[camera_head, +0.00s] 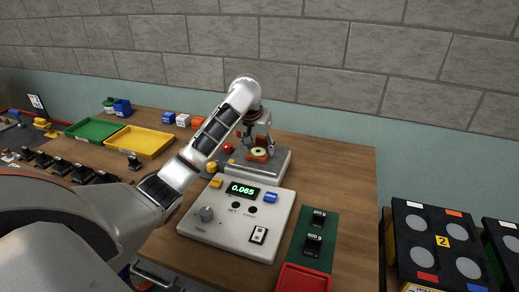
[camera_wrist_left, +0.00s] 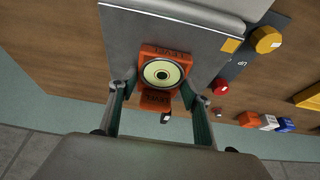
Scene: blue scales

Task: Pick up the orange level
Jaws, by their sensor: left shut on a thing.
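The orange level (camera_head: 262,156) has a pale round bubble vial on top. It is at the grey platform (camera_head: 276,168) behind the scale's display box (camera_head: 242,222), which reads 0.065. My left gripper (camera_head: 258,138) reaches down to the level from above. In the left wrist view my left gripper (camera_wrist_left: 160,88) is shut on the orange level (camera_wrist_left: 150,54), one finger on each side. The level overlaps the edge of the grey platform (camera_wrist_left: 125,40) there. I cannot tell whether it touches the platform. My right gripper is out of view.
Dark weights (camera_head: 313,244) stand on a green mat right of the box, with a red tray (camera_head: 303,279) in front. Yellow (camera_head: 145,141) and green (camera_head: 93,131) trays lie left. A red knob (camera_wrist_left: 220,87) and yellow knob (camera_wrist_left: 266,40) are near the platform. A wall stands behind.

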